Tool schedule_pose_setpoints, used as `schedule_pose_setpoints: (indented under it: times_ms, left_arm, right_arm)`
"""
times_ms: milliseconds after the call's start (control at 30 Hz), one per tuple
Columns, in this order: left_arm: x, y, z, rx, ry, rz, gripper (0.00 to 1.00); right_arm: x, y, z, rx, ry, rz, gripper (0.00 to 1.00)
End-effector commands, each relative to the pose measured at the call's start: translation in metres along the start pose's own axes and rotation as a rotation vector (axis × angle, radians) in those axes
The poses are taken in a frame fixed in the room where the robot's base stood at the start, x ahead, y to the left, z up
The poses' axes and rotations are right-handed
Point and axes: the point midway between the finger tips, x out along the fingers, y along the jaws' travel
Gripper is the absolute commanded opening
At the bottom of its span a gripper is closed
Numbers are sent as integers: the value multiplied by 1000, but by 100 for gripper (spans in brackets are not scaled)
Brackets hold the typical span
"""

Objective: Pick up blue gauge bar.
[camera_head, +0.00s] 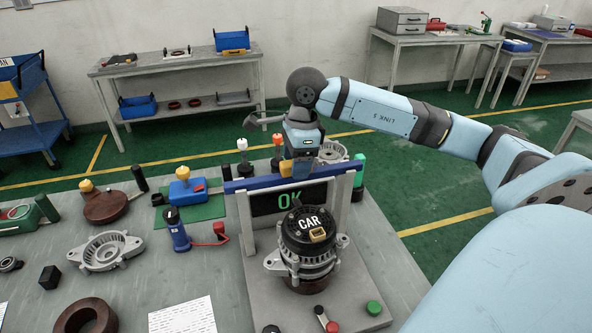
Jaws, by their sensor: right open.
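The blue gauge bar (262,183) lies across the tops of two grey posts, above a dark display that reads OK in green. A yellow-orange piece (287,168) sits at the middle of the bar. My right gripper (301,164) points down over the middle of the bar, close to the yellow piece. It is open; its fingers are small here, and I cannot tell whether they touch the bar. My left gripper is not in view.
An alternator marked CAR (308,232) stands on the grey plate (352,284) in front of the posts. A blue tool (177,232), a grey housing (106,250) and a brown ring (86,318) lie to the left. Green and white knobs stand behind.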

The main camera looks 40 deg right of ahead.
Motion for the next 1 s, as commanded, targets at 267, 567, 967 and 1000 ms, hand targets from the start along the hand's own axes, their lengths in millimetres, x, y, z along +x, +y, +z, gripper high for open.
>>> schedule_pose_setpoints:
  times_ms: [267,567,967,1000]
  left_arm:
    - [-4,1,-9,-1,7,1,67]
    - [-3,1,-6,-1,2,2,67]
    - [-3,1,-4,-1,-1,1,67]
    - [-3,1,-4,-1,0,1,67]
  right_arm:
    - [25,0,0,1,1,0,62]
    - [24,0,0,0,1,-1,32]
    - [23,0,0,0,0,-2,0]
    - [22,0,0,0,0,-2,0]
